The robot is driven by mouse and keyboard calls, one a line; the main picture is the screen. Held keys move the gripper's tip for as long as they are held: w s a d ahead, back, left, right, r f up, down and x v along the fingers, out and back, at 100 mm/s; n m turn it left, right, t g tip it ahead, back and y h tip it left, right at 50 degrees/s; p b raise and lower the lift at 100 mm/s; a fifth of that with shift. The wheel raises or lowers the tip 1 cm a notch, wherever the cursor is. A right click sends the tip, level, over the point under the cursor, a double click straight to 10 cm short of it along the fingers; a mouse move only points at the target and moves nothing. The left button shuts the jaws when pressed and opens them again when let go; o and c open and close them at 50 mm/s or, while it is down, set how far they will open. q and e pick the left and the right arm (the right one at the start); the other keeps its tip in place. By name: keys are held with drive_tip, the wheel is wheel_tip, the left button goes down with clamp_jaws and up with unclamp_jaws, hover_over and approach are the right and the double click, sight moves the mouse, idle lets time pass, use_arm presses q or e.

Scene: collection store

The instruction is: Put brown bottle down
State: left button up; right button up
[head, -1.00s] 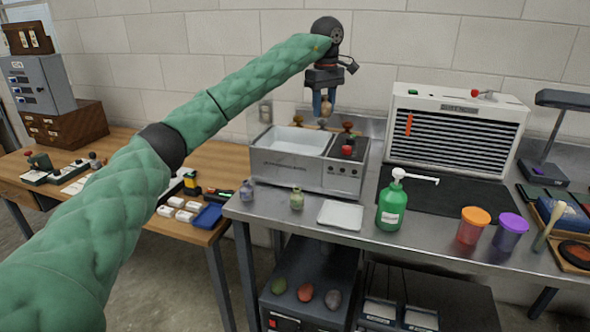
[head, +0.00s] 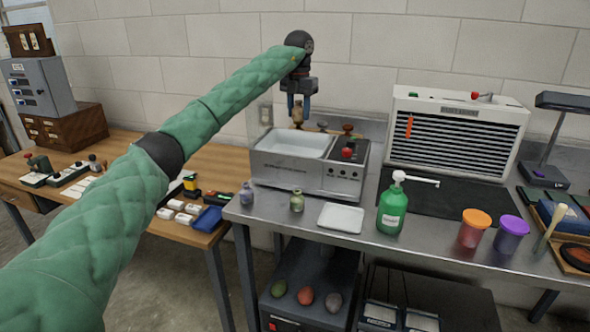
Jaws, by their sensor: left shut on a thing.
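A small brown bottle (head: 298,114) hangs upright in my left gripper (head: 299,104), which is shut on it. The gripper points down, with one finger on each side of the bottle. In the picture the bottle is over the back of the white basin of the sink unit (head: 297,144), and its lower end shows near the basin's back edge. I cannot tell exactly how high above the basin it is. My right gripper is not in view.
On the steel table stand a grey-blue bottle (head: 247,193), a greenish bottle (head: 297,200), a white tray (head: 341,217), a green pump bottle (head: 392,206), and orange-lidded (head: 473,230) and purple-lidded (head: 511,234) jars. A louvred white cabinet (head: 455,135) stands behind a black mat (head: 442,205).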

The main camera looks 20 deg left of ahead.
use_arm(q)
drive_tip(key=n, duration=0.5)
drive_tip(key=shift+s+a+f, duration=0.1)
drive_tip(key=shift+a+f, duration=0.05)
drive_tip(key=shift+a, duration=0.25)
drive_tip(key=n, duration=0.6)
drive_tip(key=shift+s+a, duration=0.1)
drive_tip(key=shift+s, duration=0.1)
drive_tip(key=shift+n, duration=0.8)
wheel_tip(320, 180, down, 17)
drive_tip(key=shift+f+p, duration=0.1)
drive_tip(key=shift+p, duration=0.2)
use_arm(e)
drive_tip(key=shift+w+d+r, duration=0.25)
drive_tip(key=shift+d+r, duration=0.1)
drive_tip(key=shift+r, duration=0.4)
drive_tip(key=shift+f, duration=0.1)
use_arm(q)
drive_tip(key=o, duration=1)
drive_tip(key=shift+f, duration=0.1)
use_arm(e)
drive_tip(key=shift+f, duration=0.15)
